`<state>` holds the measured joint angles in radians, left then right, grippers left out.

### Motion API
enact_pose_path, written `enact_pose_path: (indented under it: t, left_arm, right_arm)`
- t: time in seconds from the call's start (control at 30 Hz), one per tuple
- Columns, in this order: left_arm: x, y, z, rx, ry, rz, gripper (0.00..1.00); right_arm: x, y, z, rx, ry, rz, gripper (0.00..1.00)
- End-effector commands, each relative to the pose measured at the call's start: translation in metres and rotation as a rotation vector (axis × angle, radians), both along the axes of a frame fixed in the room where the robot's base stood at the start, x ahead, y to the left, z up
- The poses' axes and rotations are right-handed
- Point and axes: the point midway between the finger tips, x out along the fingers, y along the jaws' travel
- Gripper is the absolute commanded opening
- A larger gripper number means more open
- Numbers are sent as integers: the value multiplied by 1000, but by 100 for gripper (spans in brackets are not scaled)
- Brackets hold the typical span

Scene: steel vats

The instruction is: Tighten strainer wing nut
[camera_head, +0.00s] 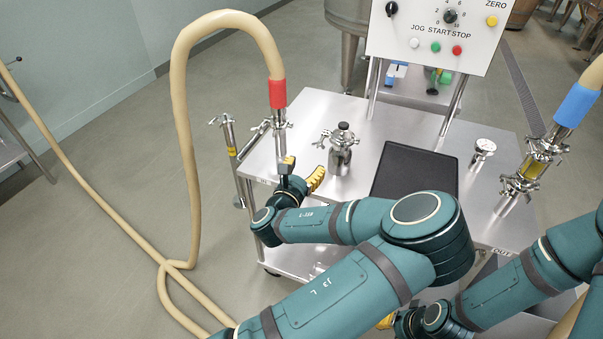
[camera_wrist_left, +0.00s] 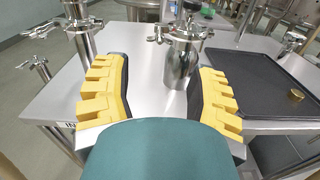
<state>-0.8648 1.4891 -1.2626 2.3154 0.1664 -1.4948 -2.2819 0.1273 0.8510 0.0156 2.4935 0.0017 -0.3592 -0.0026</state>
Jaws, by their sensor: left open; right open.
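A small steel canister (camera_head: 341,158) with a clamp and a black knob on top stands on the steel cart; I cannot tell for certain that it is the strainer. A wing nut (camera_head: 320,142) sticks out left from its clamp. In the left wrist view the canister (camera_wrist_left: 181,66) stands upright beyond my fingers, with the wing nut (camera_wrist_left: 159,34) at its upper left. My left gripper (camera_head: 302,172) is open and empty, low over the cart's left part, apart from the canister; its fingers (camera_wrist_left: 160,97) frame bare steel. My right gripper (camera_head: 388,321) is mostly hidden at the bottom edge.
A red-cuffed hose pipe (camera_head: 277,95) with a clamp rises at the cart's left. A black tray (camera_head: 415,172), a gauge (camera_head: 484,148) and a blue-cuffed sight-glass pipe (camera_head: 530,170) lie rightward. A control box (camera_head: 435,35) stands behind. A brass piece (camera_wrist_left: 297,96) lies on the tray.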

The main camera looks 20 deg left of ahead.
Motion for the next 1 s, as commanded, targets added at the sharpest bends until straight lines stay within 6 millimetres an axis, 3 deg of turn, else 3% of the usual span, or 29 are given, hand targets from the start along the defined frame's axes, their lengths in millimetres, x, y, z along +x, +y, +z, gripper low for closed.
enact_pose_path:
  t: [0.23, 0.77, 0.87, 0.97, 1.0]
  left_arm:
    - [-23, 1, 0, 1, 0, 1, 57]
    - [-25, 2, -1, -7, 3, 4, 57]
    - [-28, 12, -15, -84, 41, 42, 57]
    - [-39, 32, -51, -284, 134, 144, 57]
    - [-47, 41, -71, -403, 183, 206, 57]
  right_arm:
    - [0, 0, 0, 0, 0, 0, 34]
    - [0, 0, 0, 0, 0, 0, 34]
    - [0, 0, 0, 0, 0, 0, 34]
    - [0, 0, 0, 0, 0, 0, 34]
    - [0, 0, 0, 0, 0, 0, 34]
